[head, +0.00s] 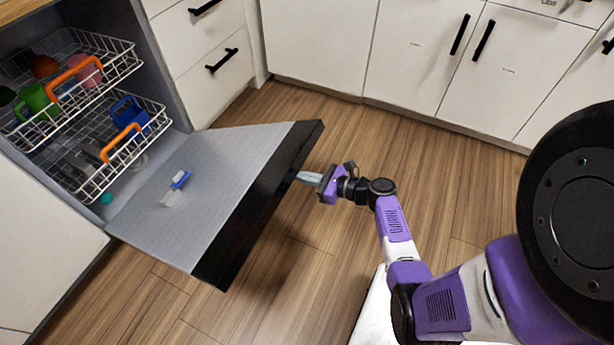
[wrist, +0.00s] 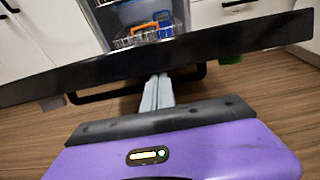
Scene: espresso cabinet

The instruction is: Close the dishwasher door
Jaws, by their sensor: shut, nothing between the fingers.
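The dishwasher door (head: 220,185) hangs open at the left of the head view, tilted partway down, with its grey inner face up and a black edge (head: 262,205). In the wrist view the black edge (wrist: 150,68) spans the picture, with a dark bar handle below it. My gripper (head: 300,176) is shut and empty. Its fingertips are at the outer side of the door, close to the black edge. They show in the wrist view (wrist: 158,82) just below that edge; I cannot tell whether they touch it.
Two racks (head: 85,70) with orange handles hold cups and a blue item inside the dishwasher. White cabinets (head: 410,50) with black handles line the back. A small blue and white part (head: 178,185) sits on the door's inner face.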

